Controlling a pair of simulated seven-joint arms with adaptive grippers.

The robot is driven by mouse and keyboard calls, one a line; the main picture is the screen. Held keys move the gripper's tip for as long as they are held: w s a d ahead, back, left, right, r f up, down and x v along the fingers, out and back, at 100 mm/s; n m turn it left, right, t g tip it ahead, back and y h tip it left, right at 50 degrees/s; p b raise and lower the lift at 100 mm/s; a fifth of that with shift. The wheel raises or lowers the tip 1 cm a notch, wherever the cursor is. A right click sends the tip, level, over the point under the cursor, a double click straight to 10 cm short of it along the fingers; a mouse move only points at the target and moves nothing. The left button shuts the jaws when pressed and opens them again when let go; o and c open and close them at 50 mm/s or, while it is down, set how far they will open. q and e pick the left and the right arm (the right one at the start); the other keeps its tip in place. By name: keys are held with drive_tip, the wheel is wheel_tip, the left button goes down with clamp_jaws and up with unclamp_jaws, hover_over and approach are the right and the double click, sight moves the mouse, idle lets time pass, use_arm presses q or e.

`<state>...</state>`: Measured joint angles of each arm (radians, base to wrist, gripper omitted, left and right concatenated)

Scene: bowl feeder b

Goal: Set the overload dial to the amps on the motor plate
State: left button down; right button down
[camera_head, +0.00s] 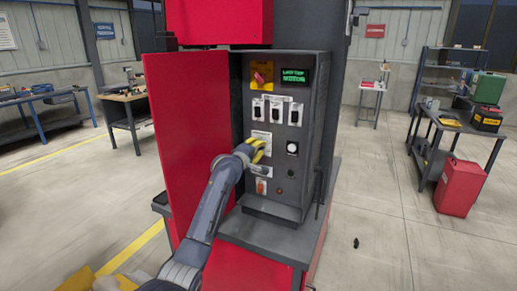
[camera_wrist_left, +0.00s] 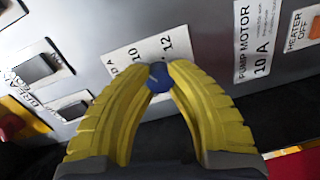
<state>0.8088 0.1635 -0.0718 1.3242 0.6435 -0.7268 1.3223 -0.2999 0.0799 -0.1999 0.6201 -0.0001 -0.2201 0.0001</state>
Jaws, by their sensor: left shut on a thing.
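The overload dial is a small blue knob (camera_wrist_left: 158,77) on the grey panel in the left wrist view. My left gripper (camera_wrist_left: 159,72) has its yellow fingertips shut on the knob's two sides. A white scale plate (camera_wrist_left: 135,62) behind the knob shows 10 and 12; the fingers hide part of it. A white label (camera_wrist_left: 257,40) to the right reads PUMP MOTOR 10 A. In the head view my left gripper (camera_head: 257,150) reaches the middle of the grey control box (camera_head: 318,130) and hides the knob. My right gripper is not in view.
The box's red door (camera_head: 185,130) stands open on the left. Above are a red rotary switch (camera_head: 260,76), a green-lit display (camera_head: 293,76) and several black switches (camera_head: 276,110). A white round button (camera_head: 292,148) is right of the gripper. A HEATER OFF label (camera_wrist_left: 302,32) lies beyond the motor label.

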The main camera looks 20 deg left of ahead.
use_arm(q)
drive_tip(key=shift+d+m, duration=0.25)
drive_tip(key=shift+m, duration=0.05)
drive_tip(key=c, duration=1.3)
unclamp_jaws()
drive_tip(key=shift+d, duration=0.1)
drive_tip(key=shift+c, duration=0.2)
drive_tip(key=shift+o, duration=1.3)
drive_tip(key=shift+s+a, duration=0.1)
drive_tip(key=shift+a, duration=0.15)
drive_tip(key=v, duration=1.1)
drive_tip(key=shift+s, duration=0.4)
